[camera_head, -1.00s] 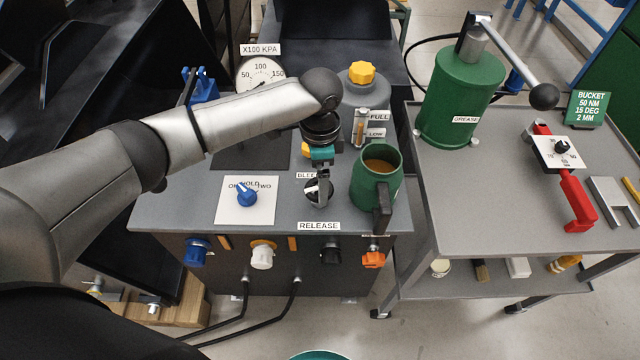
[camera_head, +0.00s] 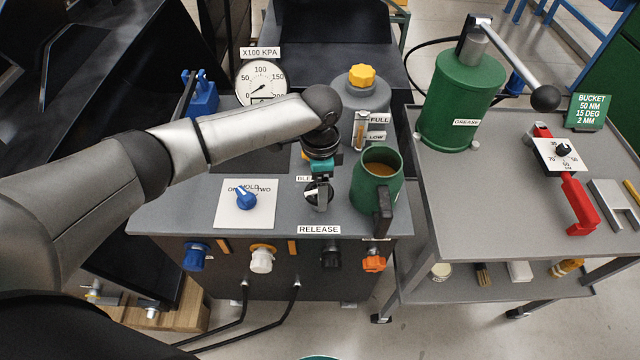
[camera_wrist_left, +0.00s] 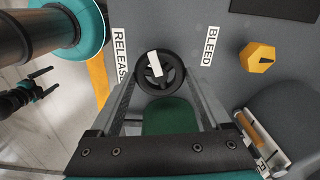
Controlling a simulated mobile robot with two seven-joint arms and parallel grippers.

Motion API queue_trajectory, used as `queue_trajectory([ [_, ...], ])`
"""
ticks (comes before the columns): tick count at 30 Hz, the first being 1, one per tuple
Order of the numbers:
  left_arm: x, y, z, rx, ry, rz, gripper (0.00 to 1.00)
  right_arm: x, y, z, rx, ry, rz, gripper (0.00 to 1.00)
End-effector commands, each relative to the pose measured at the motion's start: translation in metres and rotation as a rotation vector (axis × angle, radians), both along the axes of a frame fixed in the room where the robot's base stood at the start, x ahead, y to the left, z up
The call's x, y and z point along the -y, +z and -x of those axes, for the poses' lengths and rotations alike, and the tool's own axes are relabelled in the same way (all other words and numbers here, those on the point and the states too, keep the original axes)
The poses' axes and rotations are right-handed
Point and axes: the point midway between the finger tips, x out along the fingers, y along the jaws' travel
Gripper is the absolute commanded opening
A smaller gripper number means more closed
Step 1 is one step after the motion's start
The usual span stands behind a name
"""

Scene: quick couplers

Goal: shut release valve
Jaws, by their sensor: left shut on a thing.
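The release valve (camera_wrist_left: 158,72) is a small black handwheel with a white pointer bar. It stands on the grey bench top behind the RELEASE label (camera_head: 319,230) and also shows in the head view (camera_head: 318,194). My left gripper (camera_wrist_left: 160,84) reaches down over it from above, with its two fingers on either side of the wheel's rim and shut on it. In the head view the left gripper (camera_head: 320,178) partly covers the wheel. My right gripper (camera_wrist_left: 46,84) appears low at the left edge of the wrist view, its fingers apart and empty.
A green mug (camera_head: 364,190) stands close to the right of the valve. Behind are a grey reservoir (camera_head: 352,98) with a yellow cap and a pressure gauge (camera_head: 262,80). A blue selector knob (camera_head: 245,200) sits to the left. A trolley (camera_head: 480,215) stands at the right.

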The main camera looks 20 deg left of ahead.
Motion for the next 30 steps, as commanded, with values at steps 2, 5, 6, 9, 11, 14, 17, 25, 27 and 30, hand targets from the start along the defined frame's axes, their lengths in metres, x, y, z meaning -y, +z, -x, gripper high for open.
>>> queue_trajectory([
  [2, 0.000, 0.000, 0.000, -0.001, 0.000, 0.000, 0.41, 0.000, 0.000, 0.000, 0.000, 0.000, 0.000, 0.94],
  [5, 0.000, 0.000, 0.000, -0.001, 0.000, 0.000, 0.30, 0.000, 0.000, 0.000, 0.000, 0.000, 0.000, 0.94],
  [6, 0.000, 0.000, 0.000, -0.001, 0.000, 0.000, 0.26, 0.000, 0.000, 0.000, 0.000, 0.000, 0.000, 0.94],
  [9, 0.000, 0.000, 0.000, -0.001, -0.001, 0.000, 0.25, 0.000, 0.000, 0.000, 0.000, 0.000, 0.000, 0.94],
  [11, 0.000, 0.000, 0.000, -0.001, -0.006, 0.000, 0.25, 0.000, 0.001, 0.000, 0.000, 0.000, 0.000, 0.94],
  [14, 0.000, 0.001, 0.000, -0.002, -0.024, 0.000, 0.25, 0.000, 0.003, 0.000, 0.000, 0.000, 0.000, 0.94],
  [17, 0.000, 0.002, 0.001, -0.003, -0.058, 0.000, 0.25, 0.000, 0.007, 0.000, 0.000, 0.000, 0.000, 0.94],
  [25, 0.000, 0.003, 0.001, -0.005, -0.242, 0.000, 0.25, 0.000, 0.024, 0.000, 0.000, 0.001, 0.000, 0.94],
  [27, 0.000, 0.003, 0.001, -0.004, -0.307, 0.000, 0.25, 0.000, 0.029, 0.000, 0.000, 0.000, 0.000, 0.94],
  [30, 0.001, 0.003, 0.002, -0.004, -0.402, 0.001, 0.25, 0.000, 0.035, 0.000, -0.001, 0.000, 0.000, 0.94],
])
